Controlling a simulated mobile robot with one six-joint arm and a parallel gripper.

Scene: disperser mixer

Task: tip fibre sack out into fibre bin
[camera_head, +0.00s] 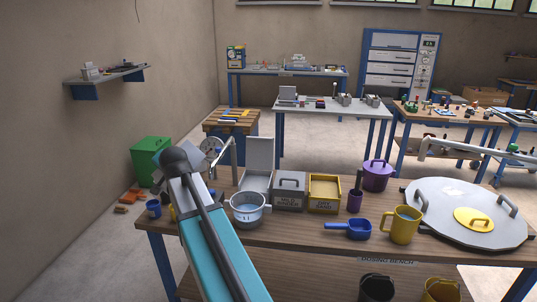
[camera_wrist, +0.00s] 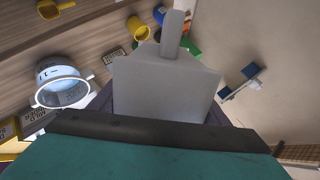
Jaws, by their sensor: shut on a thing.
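My gripper (camera_wrist: 172,40) shows in the wrist view as a pale grey body with a narrow finger, seen from behind. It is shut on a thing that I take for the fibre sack. Only dark purplish edges (camera_wrist: 101,104) show on both sides of the gripper body, and I cannot be sure they belong to the sack.
A white pot (camera_head: 247,209) stands in front of the open bin. The mild binder box (camera_head: 289,193), dry sand box (camera_head: 324,194), purple pot (camera_head: 377,176), blue scoop (camera_head: 349,229), yellow jug (camera_head: 404,224) and large round lid (camera_head: 465,212) crowd the bench. A green bin (camera_head: 151,157) stands beyond its left end.

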